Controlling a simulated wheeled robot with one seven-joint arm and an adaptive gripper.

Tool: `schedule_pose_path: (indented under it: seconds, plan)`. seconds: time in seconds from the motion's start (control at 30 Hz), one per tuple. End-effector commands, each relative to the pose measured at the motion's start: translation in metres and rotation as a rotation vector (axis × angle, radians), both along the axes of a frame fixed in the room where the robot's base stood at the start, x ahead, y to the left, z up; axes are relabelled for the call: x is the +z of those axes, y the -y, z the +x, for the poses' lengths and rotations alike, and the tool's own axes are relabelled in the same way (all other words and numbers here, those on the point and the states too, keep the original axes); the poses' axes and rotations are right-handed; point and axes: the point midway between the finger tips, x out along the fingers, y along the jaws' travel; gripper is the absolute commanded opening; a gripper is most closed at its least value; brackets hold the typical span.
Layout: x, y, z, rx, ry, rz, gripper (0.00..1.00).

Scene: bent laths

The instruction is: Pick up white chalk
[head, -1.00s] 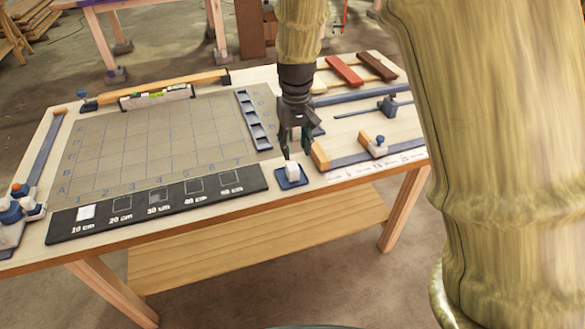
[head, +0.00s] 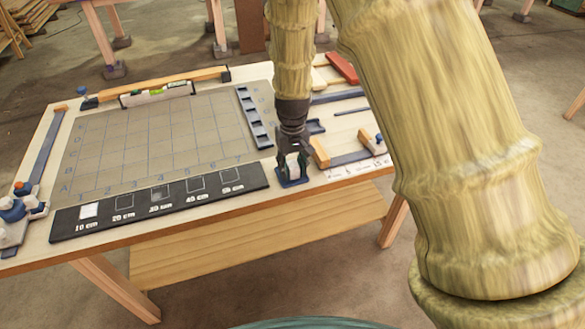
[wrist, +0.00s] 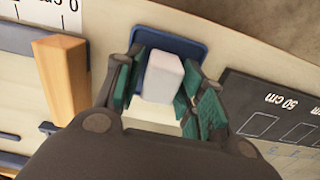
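The white chalk (wrist: 162,77) is a pale block standing in a small blue tray (wrist: 190,48) at the table's front edge. In the wrist view it lies between the two green-padded fingers of my gripper (wrist: 160,85), with a small gap showing on at least the right side. In the head view my gripper (head: 293,172) points down over the blue tray (head: 291,184) and its fingers stand either side of the chalk (head: 293,164), which is partly hidden. The gripper is open around the chalk.
A black strip (head: 130,217) with marked squares lies left of the tray; a white piece (head: 89,211) sits on its first square. A wooden block (head: 319,152) stands close on the right. A gridded board (head: 150,140) fills the table's middle.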

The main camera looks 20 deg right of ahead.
Motion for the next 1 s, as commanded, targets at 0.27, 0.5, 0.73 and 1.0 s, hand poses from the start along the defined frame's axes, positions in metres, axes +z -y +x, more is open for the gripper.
schedule_pose_path:
  seconds: [0.27,0.5,0.73,1.0]
  plan:
    - [-0.004,0.0,0.0,0.0,0.0,0.0,0.39]
    - [-0.004,0.0,0.0,0.0,-0.001,0.0,0.05]
    - [-0.004,0.0,0.0,0.0,0.0,0.0,0.0]
    - [0.006,0.0,0.0,-0.001,0.001,0.001,0.0]
